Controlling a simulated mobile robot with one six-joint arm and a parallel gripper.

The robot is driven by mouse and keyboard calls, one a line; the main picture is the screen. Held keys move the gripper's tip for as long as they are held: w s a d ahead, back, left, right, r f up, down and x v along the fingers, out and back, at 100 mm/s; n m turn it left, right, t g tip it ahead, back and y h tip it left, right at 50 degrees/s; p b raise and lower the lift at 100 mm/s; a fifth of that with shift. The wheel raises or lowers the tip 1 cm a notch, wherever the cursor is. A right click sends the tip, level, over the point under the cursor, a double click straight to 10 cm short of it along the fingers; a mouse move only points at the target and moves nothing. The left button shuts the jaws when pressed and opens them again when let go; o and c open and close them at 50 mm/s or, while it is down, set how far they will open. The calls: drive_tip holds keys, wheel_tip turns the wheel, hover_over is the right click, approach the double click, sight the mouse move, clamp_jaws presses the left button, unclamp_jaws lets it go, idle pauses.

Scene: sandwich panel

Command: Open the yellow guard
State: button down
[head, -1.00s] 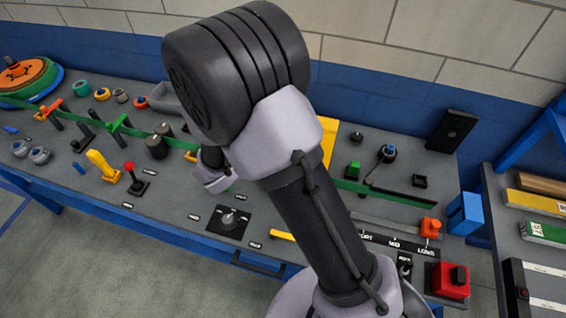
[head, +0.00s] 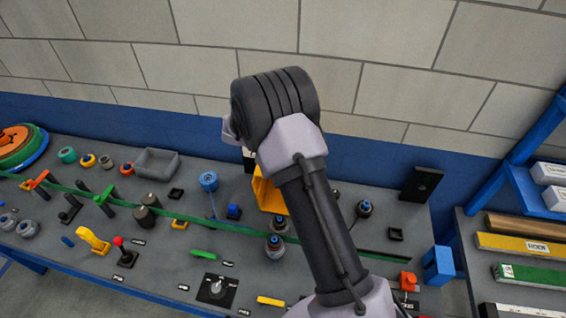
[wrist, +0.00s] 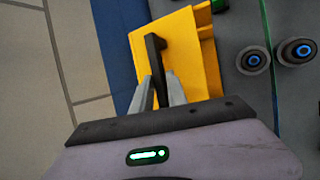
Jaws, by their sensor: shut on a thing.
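The yellow guard (head: 267,192) stands at the back of the bench in the head view, partly hidden behind my arm. In the wrist view the guard (wrist: 190,60) is a flat yellow panel with a black bar handle (wrist: 153,48) on its face. My gripper (wrist: 158,85) is shut on the handle, one finger on each side. A yellow edge piece shows to the right of the panel. The guard looks tilted up from the bench, but how far it is open I cannot tell. In the head view my fingertips are hidden by my arm.
Two blue-ringed knobs (wrist: 252,60) stand right of the guard in the wrist view. A grey tray (head: 157,163), a blue dial (head: 208,182) and a blue button (head: 233,212) lie to its left. The block wall (head: 400,60) is close behind the bench. A shelf stands at right.

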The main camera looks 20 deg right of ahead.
drive_tip(key=shift+w+d+f, duration=0.1)
drive_tip(key=shift+w+d, duration=0.4)
drive_tip(key=shift+w, duration=0.15)
drive_tip(key=c, duration=1.4)
unclamp_jaws()
drive_tip(key=shift+s, duration=0.1)
drive_tip(key=v, duration=1.7)
drive_tip(key=shift+r, duration=0.2)
drive_tip(key=shift+a, duration=0.1)
